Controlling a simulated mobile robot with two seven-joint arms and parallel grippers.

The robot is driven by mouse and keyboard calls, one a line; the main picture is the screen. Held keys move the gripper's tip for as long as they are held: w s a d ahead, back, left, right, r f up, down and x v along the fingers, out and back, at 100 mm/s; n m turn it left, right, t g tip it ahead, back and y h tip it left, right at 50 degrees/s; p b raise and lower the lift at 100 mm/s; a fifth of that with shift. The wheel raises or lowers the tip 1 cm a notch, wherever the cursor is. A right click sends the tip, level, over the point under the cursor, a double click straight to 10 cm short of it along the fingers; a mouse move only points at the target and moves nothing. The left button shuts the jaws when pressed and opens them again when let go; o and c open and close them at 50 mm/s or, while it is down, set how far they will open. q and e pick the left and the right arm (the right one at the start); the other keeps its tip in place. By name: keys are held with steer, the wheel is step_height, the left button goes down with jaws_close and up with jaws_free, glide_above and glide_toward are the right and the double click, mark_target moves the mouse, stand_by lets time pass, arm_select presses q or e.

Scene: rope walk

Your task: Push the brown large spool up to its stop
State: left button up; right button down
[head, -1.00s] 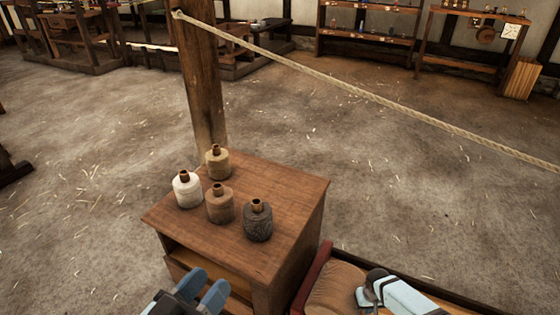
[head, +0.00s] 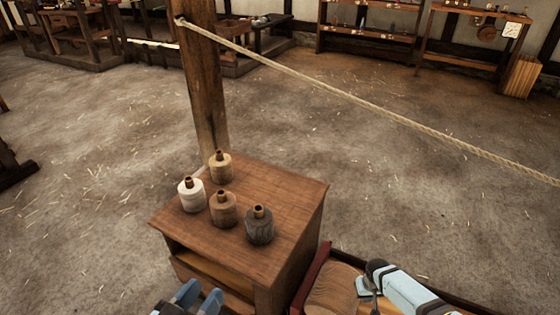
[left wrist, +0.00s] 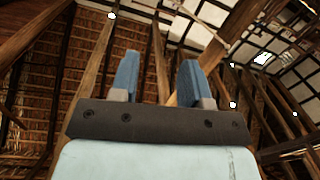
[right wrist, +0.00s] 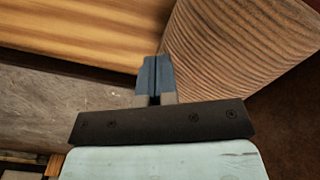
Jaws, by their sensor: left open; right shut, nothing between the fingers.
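The brown large spool (head: 332,290) lies at the bottom of the head view, beside a red-brown edge and partly cut off. In the right wrist view its ridged brown winding (right wrist: 240,50) fills the upper right. My right gripper (right wrist: 155,58) is shut and empty, its tips close beside the winding's left edge; I cannot tell whether they touch. In the head view the right arm comes down just right of the spool. My left gripper (head: 198,298) is open and empty in front of the cabinet, and its wrist view (left wrist: 157,75) shows only the roof. I cannot make out the stop.
A wooden cabinet (head: 280,190) stands left of the spool. On its top are white (head: 192,196), tan (head: 221,168), brown (head: 224,210) and dark grey (head: 260,228) small spools. A post (head: 205,90) behind it carries a rope (head: 370,108) stretching right. The floor beyond is open.

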arm_select(q)
step_height(320, 180, down, 6)
steer(key=s+a+g+y+p, duration=0.1)
steer(key=a+g+y+p, duration=0.1)
steer(key=g, duration=0.1)
steer(key=shift+s+a, duration=0.3)
steer(key=shift+a, duration=0.05)
steer(key=shift+w+d+r, duration=0.1)
steer(key=shift+d+r, duration=0.05)
steer(key=shift+r, duration=0.15)
